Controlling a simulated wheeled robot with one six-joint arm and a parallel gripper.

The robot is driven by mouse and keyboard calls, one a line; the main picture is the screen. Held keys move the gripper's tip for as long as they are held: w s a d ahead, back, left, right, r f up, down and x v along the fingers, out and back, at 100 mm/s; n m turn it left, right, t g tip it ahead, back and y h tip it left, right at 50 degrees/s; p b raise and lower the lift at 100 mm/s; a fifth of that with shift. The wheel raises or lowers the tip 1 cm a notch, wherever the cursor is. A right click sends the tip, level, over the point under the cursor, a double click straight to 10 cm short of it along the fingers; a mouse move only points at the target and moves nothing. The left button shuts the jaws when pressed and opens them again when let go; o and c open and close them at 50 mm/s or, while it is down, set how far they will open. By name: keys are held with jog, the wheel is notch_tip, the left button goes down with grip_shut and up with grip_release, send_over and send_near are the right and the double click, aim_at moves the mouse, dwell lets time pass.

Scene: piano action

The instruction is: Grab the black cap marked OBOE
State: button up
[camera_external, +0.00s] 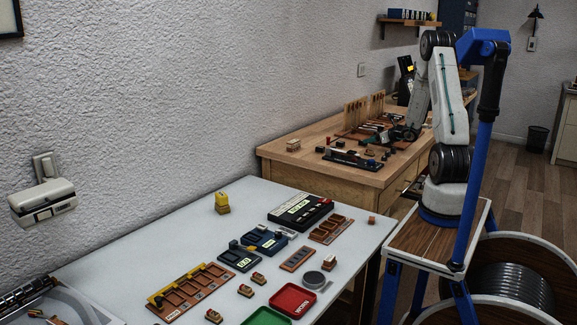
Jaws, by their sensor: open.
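My gripper (388,137) is small in the external view, low over the wooden desk (285,148) among small parts. Its fingers are hard to make out at this size, but it is open, and I see nothing held in it. I cannot pick out a black cap marked OBOE, as no lettering on the small parts can be read. Several small dark pieces lie on the desk around and in front of my gripper. A dark tray (352,159) with small parts lies near the desk's front edge.
A rack of upright wooden pieces (355,111) stands behind the parts. The white table (165,232) in front holds several trays, a red tray (292,299) and a yellow object (222,201).

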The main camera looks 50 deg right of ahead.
jog(key=x, duration=0.5)
jog(key=shift+d+f, duration=0.25)
jog(key=c, duration=1)
jog(key=shift+c, duration=0.2)
jog(key=shift+r, duration=0.1)
